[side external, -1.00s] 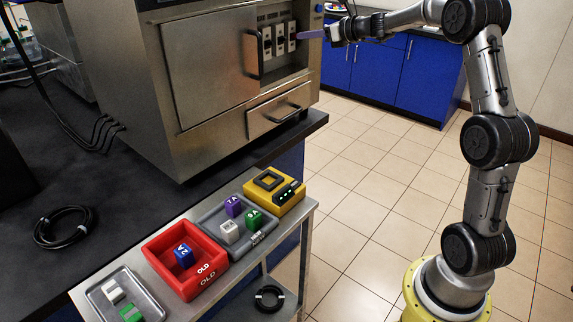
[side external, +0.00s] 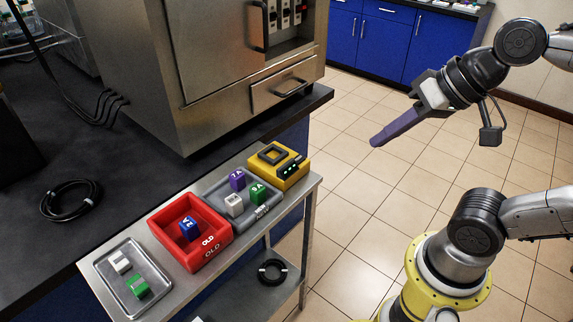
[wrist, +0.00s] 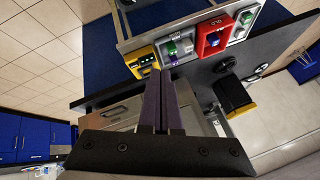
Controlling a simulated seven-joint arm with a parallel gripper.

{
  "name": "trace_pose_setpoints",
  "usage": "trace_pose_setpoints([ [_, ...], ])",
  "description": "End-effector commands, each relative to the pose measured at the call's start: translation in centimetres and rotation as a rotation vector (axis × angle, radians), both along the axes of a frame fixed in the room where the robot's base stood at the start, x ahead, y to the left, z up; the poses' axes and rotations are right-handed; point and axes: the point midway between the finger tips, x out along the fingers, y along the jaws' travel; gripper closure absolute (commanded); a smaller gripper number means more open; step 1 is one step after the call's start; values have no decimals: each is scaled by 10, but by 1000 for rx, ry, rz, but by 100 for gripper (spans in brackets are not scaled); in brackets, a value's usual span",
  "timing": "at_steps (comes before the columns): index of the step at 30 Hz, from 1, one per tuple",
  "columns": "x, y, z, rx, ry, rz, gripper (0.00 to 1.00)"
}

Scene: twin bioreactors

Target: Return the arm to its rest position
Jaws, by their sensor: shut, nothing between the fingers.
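My gripper (side external: 378,140) is at the right in the side view, held in the air over the tiled floor. Its long purple fingers are pressed together and empty, pointing down and left. It is apart from the bioreactor cabinet and the cart. In the wrist view the closed fingers (wrist: 160,80) run up the middle, with no object between them. My arm is folded over at the right edge, and part of it lies outside the side view.
The steel cabinet (side external: 215,60) with its open bay stands at the upper left. The cart holds a yellow device (side external: 283,160), a grey tray (side external: 268,211), a red OLD tray (side external: 190,237) and a metal tray (side external: 107,270). Blue cupboards (side external: 385,45) line the back. Floor between is clear.

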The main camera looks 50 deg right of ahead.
Motion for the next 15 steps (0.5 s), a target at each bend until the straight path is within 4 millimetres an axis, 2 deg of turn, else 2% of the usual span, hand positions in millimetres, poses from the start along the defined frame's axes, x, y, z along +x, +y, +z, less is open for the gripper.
trace_pose_setpoints([
  [1,-12,-12,-16,-111,23,72,100],
  [4,-23,-29,-36,-277,73,200,100],
  [9,-24,-34,-36,-351,75,290,100],
  [15,-24,-34,-36,-354,74,295,100],
])
